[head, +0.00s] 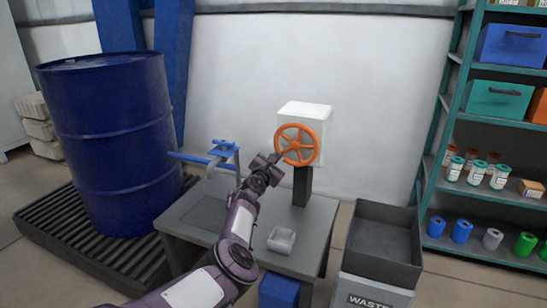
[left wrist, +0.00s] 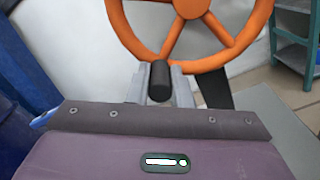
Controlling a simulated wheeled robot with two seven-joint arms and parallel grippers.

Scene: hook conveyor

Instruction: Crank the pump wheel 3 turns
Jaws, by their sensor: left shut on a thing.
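The orange pump wheel (head: 297,145) has several spokes and is mounted on the front of a white box (head: 306,112) on a dark post. My left gripper (head: 275,162) is at the wheel's lower left rim. In the left wrist view the wheel (left wrist: 192,38) fills the top, and a dark cylindrical handle (left wrist: 160,80) stands out from its rim toward me. My left gripper's fingers (left wrist: 160,86) lie on either side of this handle, shut on it. My right gripper is in neither view.
A blue drum (head: 108,140) stands at left. A waste bin (head: 378,290) and a green shelf (head: 431,180) stand at right.

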